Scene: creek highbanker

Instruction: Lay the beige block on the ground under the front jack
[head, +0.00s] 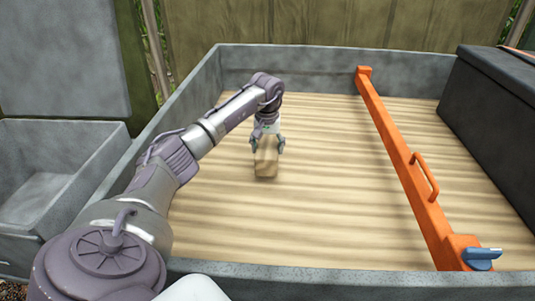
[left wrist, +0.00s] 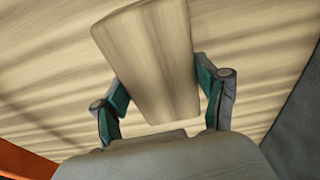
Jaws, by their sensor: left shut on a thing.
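The beige block (head: 266,158) is held in my left gripper (head: 267,146), over the ribbed wooden floor of a grey-walled bed. In the left wrist view, the block (left wrist: 150,62) stands between the two green-padded fingers of the left gripper (left wrist: 165,98), which is shut on it. Whether the block's lower end touches the floor cannot be told. No front jack can be made out for sure. My right gripper is not in view.
An orange bar (head: 390,135) with a handle and a blue lever (head: 481,254) runs along the bed's right part. A dark box (head: 490,110) stands at the far right. Grey walls (head: 300,57) rim the bed. A grey bin (head: 50,170) is at left. The wooden floor (head: 310,215) is clear around the block.

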